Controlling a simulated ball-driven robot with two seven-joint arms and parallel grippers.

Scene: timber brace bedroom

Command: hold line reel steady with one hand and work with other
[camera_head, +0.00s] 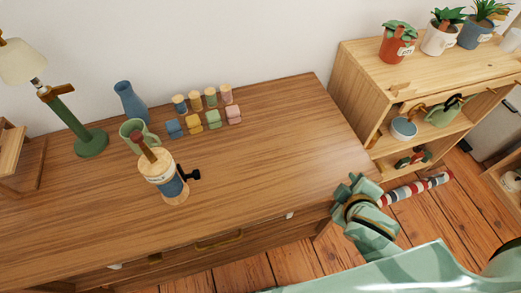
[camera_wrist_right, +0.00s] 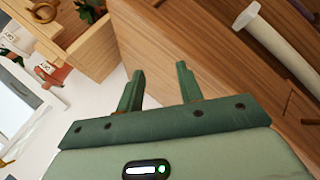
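The line reel (camera_head: 170,187) stands upright on the wooden desk (camera_head: 265,150), left of the middle. It has pale wooden ends, a blue middle, a brown handle-like piece on top and a black crank knob (camera_head: 190,176) on its right side. My right gripper (camera_head: 357,187) is beyond the desk's right front corner, well apart from the reel. In the right wrist view my right gripper (camera_wrist_right: 160,80) has its two green fingers spread with nothing between them. My left gripper is in neither view.
A green mug (camera_head: 134,130), a blue vase (camera_head: 129,101) and a lamp (camera_head: 90,142) stand behind and left of the reel. Several small coloured pieces sit farther back. A shelf (camera_head: 365,85) with potted plants is at right. The desk's right half is clear.

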